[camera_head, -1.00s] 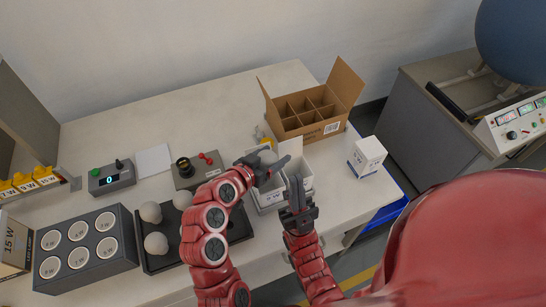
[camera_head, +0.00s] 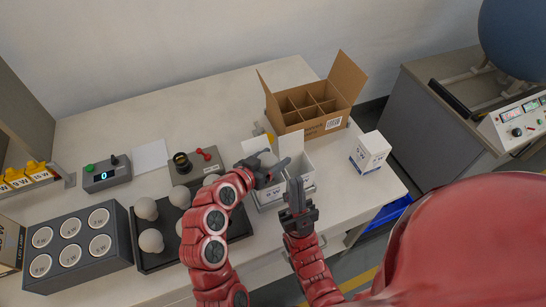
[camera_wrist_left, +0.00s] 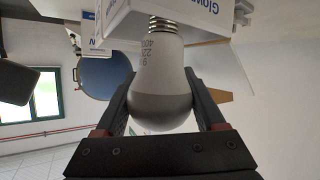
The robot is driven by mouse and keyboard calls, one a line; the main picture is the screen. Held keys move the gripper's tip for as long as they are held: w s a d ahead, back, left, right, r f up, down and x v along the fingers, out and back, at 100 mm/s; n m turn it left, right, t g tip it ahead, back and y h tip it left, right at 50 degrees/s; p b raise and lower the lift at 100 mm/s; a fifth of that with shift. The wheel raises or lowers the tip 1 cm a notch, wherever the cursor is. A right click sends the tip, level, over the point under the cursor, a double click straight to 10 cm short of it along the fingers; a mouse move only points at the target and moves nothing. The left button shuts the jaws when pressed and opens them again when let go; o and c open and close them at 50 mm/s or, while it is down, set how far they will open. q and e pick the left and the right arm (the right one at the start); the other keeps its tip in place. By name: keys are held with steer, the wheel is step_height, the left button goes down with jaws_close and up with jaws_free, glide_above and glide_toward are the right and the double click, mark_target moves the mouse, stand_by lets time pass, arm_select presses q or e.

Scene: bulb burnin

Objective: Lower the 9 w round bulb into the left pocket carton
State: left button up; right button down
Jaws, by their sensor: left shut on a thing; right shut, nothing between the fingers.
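My left gripper (camera_head: 270,171) is shut on the 9 W round bulb (camera_head: 268,159), a white bulb partly hidden by the fingers. In the left wrist view the gripper (camera_wrist_left: 160,108) grips the bulb (camera_wrist_left: 158,75) by its globe. Its metal screw base points at a white carton (camera_wrist_left: 175,22) and overlaps its edge; I cannot tell whether it is inside. In the head view, the open left pocket carton (camera_head: 257,147) stands under and around the gripper, largely hidden by it. A second open white carton (camera_head: 305,168) is beside it. My right gripper (camera_head: 297,196) is shut and empty in front of the cartons.
An open cardboard box with dividers (camera_head: 335,124) stands behind the cartons. A closed white box (camera_head: 370,152) is to the right. At left are a dark bulb tray (camera_head: 153,262), a wattage-marked block (camera_head: 80,283) and a socket tester (camera_head: 200,173). The front right table area is free.

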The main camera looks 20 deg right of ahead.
arm_select(q)
steer(key=shift+f+b, duration=0.4)
steer(key=shift+f, duration=0.2)
steer(key=o, duration=1.3)
steer(key=shift+r, duration=0.1)
steer(key=shift+a, duration=0.1)
steer(key=shift+s+a+r, duration=0.1)
steer(key=shift+s+a, duration=0.1)
steer(key=shift+a, duration=0.05)
steer(key=b+v, duration=0.1)
steer(key=v, duration=0.3)
steer(key=p+v, duration=1)
steer(key=v, duration=0.2)
steer(key=shift+s+a+r+p, duration=0.15)
steer(key=shift+a+r+p, duration=0.1)
steer(key=shift+p, duration=0.1)
